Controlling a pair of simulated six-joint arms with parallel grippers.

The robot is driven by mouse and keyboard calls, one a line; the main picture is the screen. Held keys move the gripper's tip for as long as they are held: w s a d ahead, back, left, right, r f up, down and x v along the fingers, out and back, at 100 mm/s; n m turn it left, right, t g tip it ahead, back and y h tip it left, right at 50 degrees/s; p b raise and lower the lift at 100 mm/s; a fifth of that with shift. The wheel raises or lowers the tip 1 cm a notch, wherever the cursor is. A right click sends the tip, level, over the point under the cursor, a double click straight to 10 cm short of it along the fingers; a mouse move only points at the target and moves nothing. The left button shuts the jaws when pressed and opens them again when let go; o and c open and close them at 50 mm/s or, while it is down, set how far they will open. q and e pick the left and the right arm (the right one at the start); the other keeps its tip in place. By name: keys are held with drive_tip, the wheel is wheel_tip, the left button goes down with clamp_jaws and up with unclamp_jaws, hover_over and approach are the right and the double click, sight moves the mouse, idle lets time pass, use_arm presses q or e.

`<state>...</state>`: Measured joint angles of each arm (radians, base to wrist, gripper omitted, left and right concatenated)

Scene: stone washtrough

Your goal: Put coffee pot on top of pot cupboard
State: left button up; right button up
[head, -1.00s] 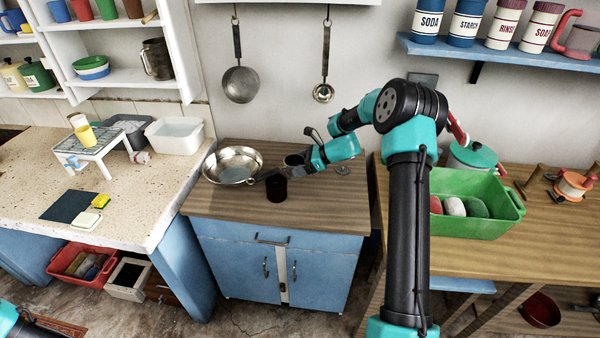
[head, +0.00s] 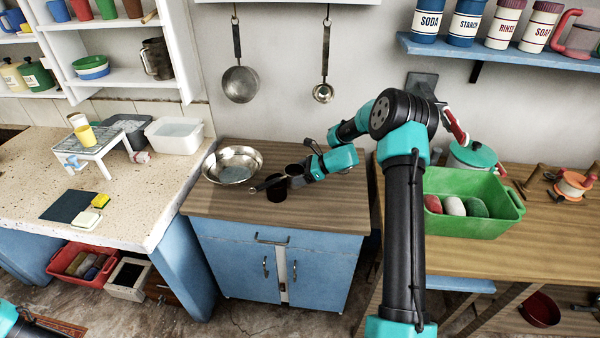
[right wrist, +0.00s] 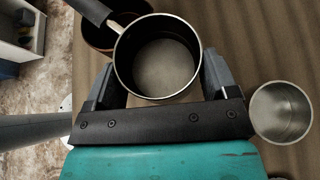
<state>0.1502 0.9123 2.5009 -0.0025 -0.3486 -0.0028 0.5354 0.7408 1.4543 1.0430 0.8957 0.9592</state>
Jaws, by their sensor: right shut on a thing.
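The coffee pot is a small metal pot with a dark rim and a long dark handle; it shows between my right gripper's fingers in the right wrist view (right wrist: 165,62). In the head view its handle (head: 267,184) points left across a dark cup (head: 276,194). My right gripper (head: 297,178) is shut on the pot's body, over the top of the pot cupboard (head: 225,205). The pot looks upright; I cannot tell whether its base touches the top. My left gripper is out of view.
A wide metal pan (head: 232,166) stands at the cupboard top's back left. A metal cup (right wrist: 281,112) stands right of the gripper in the right wrist view. A green tub (head: 480,215) is on the bench to the right. The cupboard top's front left is clear.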

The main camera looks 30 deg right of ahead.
drive_tip(key=o, duration=1)
drive_tip(key=shift+f, duration=0.1)
drive_tip(key=shift+o, duration=0.2)
drive_tip(key=shift+r, duration=0.4)
drive_tip(key=v, duration=1.2)
drive_tip(key=shift+r, duration=0.1)
